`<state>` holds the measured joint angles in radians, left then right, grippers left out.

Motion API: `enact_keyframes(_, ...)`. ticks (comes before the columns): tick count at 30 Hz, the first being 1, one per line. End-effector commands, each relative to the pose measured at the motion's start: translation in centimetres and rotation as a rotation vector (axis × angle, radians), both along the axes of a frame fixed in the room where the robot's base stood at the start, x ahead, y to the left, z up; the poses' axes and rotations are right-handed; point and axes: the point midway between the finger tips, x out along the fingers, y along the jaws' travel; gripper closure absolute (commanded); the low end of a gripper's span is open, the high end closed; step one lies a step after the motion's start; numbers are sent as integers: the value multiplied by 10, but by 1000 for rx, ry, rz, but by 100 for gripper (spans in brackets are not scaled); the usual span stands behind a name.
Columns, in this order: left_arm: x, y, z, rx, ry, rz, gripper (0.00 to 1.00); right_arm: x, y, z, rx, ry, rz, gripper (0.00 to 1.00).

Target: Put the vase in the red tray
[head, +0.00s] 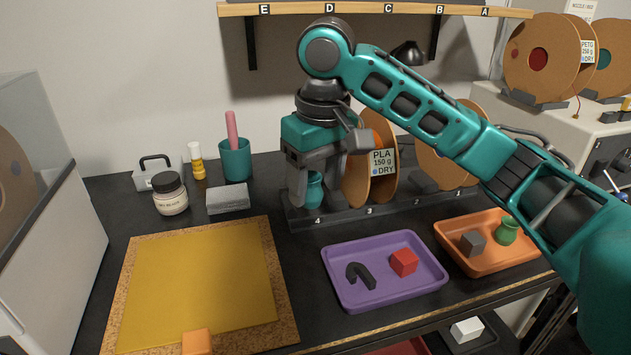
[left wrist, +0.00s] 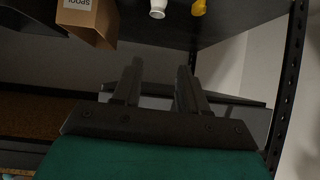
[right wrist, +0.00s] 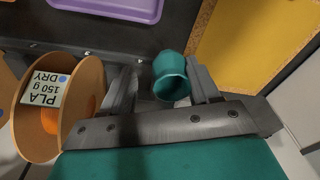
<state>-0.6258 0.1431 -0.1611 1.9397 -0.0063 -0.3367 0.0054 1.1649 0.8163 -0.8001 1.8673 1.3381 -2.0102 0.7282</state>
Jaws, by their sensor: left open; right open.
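A teal vase (head: 315,190) stands at the slot marked 4 of the dark rack at the back of the table. My right gripper (head: 313,178) is open and points down over it. In the right wrist view the teal vase (right wrist: 171,76) sits between the open fingers, and I cannot tell whether they touch it. A smaller green vase (head: 507,230) stands in the orange tray. A red tray (head: 402,348) shows only partly, below the table's front edge. My left gripper (left wrist: 158,80) is open and empty in the left wrist view; it is not in the head view.
A spool (head: 381,183) stands close right of the right gripper. A purple tray (head: 350,300) holds a red block and a dark arch. The orange tray (head: 470,267) also holds a grey block. A teal cup (head: 235,162) and a jar (head: 171,197) stand left, behind a yellow mat (head: 205,285).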

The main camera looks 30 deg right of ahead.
Motion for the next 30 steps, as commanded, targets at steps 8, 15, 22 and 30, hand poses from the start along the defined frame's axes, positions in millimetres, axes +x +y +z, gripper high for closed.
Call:
enact_keyframes(8,0,-1,0,-1,0,-2,57,0,0,0,0,0,0,13)
enact_keyframes(15,0,-1,0,-2,0,-2,57,0,0,0,0,0,0,0)
enact_keyframes(22,0,-1,5,-2,-1,-2,57,0,0,8,-1,-2,0,0)
enact_keyframes(30,0,-1,29,-2,-2,-3,57,-5,-2,65,-2,-6,-2,0)
